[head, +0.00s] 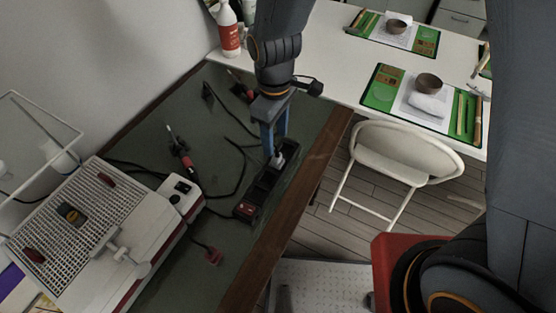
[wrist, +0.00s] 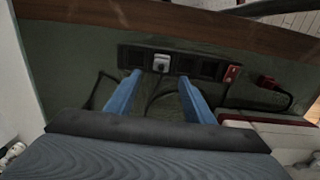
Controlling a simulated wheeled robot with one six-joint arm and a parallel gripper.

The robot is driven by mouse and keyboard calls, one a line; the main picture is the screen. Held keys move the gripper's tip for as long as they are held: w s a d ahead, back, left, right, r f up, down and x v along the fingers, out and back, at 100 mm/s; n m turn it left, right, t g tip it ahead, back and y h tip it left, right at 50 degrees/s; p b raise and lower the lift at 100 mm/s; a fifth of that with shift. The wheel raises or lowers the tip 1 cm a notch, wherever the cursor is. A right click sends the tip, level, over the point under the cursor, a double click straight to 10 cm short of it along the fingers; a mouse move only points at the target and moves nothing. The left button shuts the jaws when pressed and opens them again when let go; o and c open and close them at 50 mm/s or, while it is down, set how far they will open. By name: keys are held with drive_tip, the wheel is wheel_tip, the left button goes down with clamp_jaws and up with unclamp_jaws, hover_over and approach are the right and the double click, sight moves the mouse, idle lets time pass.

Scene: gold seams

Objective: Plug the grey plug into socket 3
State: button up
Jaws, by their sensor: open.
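The grey plug (head: 278,160) stands at a socket of the black power strip (head: 262,188), towards the strip's far end. In the wrist view the grey plug (wrist: 161,64) shows on the strip (wrist: 197,65), one place in from the left end, with dark sockets between it and a red switch (wrist: 232,74). It looks seated, but its pins are hidden. I cannot read any socket numbers. My gripper (head: 273,148) is open just above the plug. In the wrist view its two blue fingers (wrist: 160,77) are spread to either side of the plug, apart from it.
A white-and-red machine (head: 95,225) with a grid top fills the bench's left. Black cables, a red-handled tool (head: 182,152) and a red plug (head: 213,256) lie on the green bench top. The bench's wooden edge (head: 285,225) runs close beside the strip. A white chair (head: 395,155) stands beyond it.

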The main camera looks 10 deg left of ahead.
sight(276, 155)
drive_tip(key=shift+f, duration=0.1)
drive_tip(key=shift+f+p, duration=0.3)
drive_tip(key=shift+f, duration=0.9)
drive_tip(key=shift+f, duration=0.1)
drive_tip(key=shift+s+f+p, duration=0.15)
drive_tip(key=shift+f+p, duration=0.9)
drive_tip(key=shift+f, duration=1.45)
drive_tip(key=c, duration=1.1)
drive_tip(key=shift+c, duration=0.2)
drive_tip(key=shift+r, duration=0.1)
drive_tip(key=shift+r+b, duration=1.2)
drive_tip(key=shift+r, duration=3.7)
